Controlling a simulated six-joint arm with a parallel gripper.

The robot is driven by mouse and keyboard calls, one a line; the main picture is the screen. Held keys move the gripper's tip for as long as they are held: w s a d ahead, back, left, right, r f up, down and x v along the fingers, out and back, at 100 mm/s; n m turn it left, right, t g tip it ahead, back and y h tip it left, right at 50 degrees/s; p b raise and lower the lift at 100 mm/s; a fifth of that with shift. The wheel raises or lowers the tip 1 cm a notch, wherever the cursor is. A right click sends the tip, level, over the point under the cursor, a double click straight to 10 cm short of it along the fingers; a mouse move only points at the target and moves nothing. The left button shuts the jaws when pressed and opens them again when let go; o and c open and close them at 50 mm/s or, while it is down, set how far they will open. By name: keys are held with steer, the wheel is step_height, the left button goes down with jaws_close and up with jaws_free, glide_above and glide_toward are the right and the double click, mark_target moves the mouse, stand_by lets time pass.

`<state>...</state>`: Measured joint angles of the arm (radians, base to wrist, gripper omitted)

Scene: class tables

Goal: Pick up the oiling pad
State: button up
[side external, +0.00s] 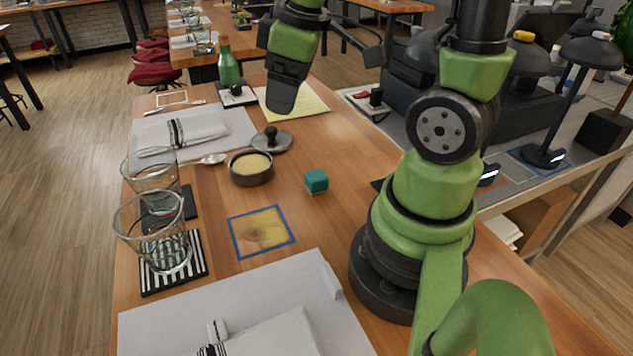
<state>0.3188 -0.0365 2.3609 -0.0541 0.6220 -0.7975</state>
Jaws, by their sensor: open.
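A small teal block (316,181) with a paler lower edge sits on the wooden table, right of centre; it looks like the oiling pad. My gripper (286,88) hangs above the table beyond the block, up and slightly left of it in the picture. It is open and apart from the block, and nothing shows in it. Its height above the table is hard to judge, and its far parts are partly hidden.
A dark bowl of pale yellow contents (251,169) and a grey lid with a black knob (271,140) stand left of the block. A blue-bordered square (261,232) lies nearer. Glasses (154,232) stand at left; a green bottle (228,66) stands farther back.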

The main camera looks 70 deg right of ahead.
steer(key=d+f+n+g, duration=0.3)
steer(key=d+f+n, duration=0.3)
steer(key=f, duration=0.4)
glide_above(316, 175)
step_height(316, 175, down, 6)
steer(key=shift+a+r, duration=0.1)
steer(key=shift+r, duration=0.15)
steer(key=shift+s+f, duration=0.1)
steer(key=shift+f, duration=3.15)
steer(key=c, duration=1.1)
steer(key=shift+r, duration=0.15)
step_height(316, 175, up, 10)
steer(key=shift+f, duration=0.1)
